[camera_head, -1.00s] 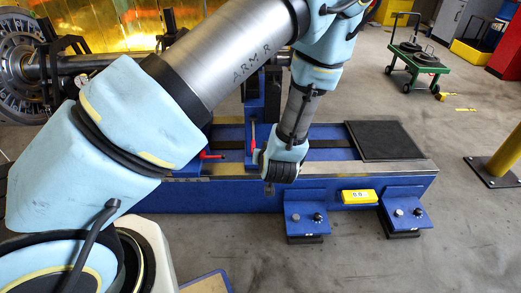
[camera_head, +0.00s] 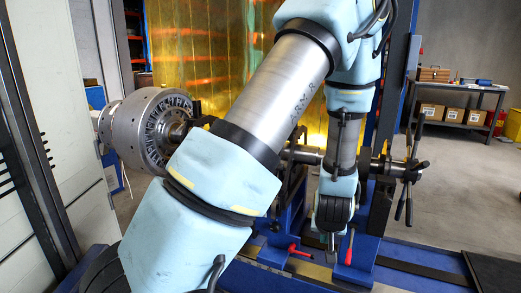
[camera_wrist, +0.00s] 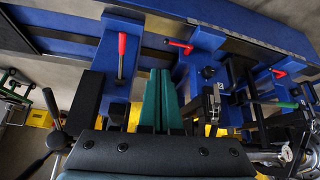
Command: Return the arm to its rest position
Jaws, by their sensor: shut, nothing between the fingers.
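My arm crosses the middle of the head view, bent at the elbow, with the forearm hanging down. My gripper (camera_head: 332,250) points down in front of the blue balancing machine (camera_head: 400,255), between two red-handled levers. In the wrist view its two green fingers (camera_wrist: 158,100) lie together with nothing between them. The finger tips are hard to make out in the head view. A metal rotor (camera_head: 150,130) with a bladed face sits at the left on a shaft, partly behind my arm.
A red lever (camera_head: 349,246) stands close beside my gripper; another red lever (camera_head: 300,252) is to its left. A black handwheel (camera_head: 411,170) is at the shaft's right end. A yellow translucent screen (camera_head: 225,60) stands behind. A workbench (camera_head: 460,95) with boxes is at the back right.

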